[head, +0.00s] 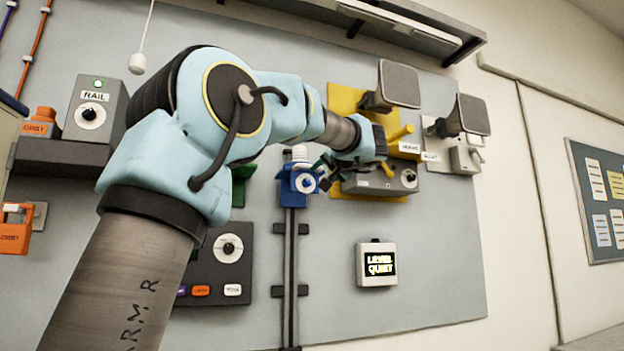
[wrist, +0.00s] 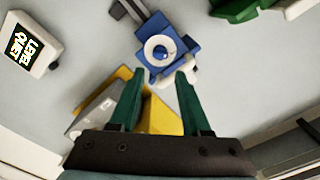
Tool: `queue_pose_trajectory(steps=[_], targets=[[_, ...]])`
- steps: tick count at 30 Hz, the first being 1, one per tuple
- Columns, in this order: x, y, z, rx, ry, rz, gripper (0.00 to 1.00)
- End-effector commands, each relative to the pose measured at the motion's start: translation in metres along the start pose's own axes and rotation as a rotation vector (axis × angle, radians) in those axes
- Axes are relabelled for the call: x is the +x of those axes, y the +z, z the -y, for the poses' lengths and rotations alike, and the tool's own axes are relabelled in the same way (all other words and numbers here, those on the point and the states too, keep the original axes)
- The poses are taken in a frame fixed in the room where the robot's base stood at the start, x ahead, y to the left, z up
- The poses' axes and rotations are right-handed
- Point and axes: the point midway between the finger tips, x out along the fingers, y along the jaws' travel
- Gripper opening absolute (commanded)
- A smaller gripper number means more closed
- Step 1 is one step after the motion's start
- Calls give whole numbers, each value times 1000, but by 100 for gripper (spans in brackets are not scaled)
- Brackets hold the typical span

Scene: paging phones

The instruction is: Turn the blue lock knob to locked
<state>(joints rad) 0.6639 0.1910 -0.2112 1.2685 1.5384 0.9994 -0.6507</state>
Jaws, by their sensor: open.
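The blue lock (head: 304,183) is a blue block with a round white knob on its front, mounted on the wall panel at the top of a dark vertical rail. In the wrist view the blue lock (wrist: 150,29) is at the top centre, with its white knob facing me. I cannot read the knob's setting. My gripper (head: 323,172) is just right of the lock in the head view. In the wrist view my gripper (wrist: 157,82) has its two green fingers apart and empty, pointing toward the knob without visibly holding it.
A LEVEL QUIET display (head: 377,263) hangs below right. A dial box (head: 220,265) is lower left.

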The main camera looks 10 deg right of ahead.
Motion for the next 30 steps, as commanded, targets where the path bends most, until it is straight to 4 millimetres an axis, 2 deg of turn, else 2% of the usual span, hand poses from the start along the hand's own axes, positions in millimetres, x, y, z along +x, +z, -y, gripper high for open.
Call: queue_pose_trajectory(steps=[1, 6, 12, 17, 25, 30], targets=[[12, -2, 3, 2, -2, 4, 48], [44, -2, 3, 2, 0, 3, 48], [68, -1, 1, 1, 1, 2, 48], [76, 0, 1, 1, 0, 2, 48], [77, 1, 0, 1, 1, 1, 46], [76, 1, 0, 1, 1, 1, 27]])
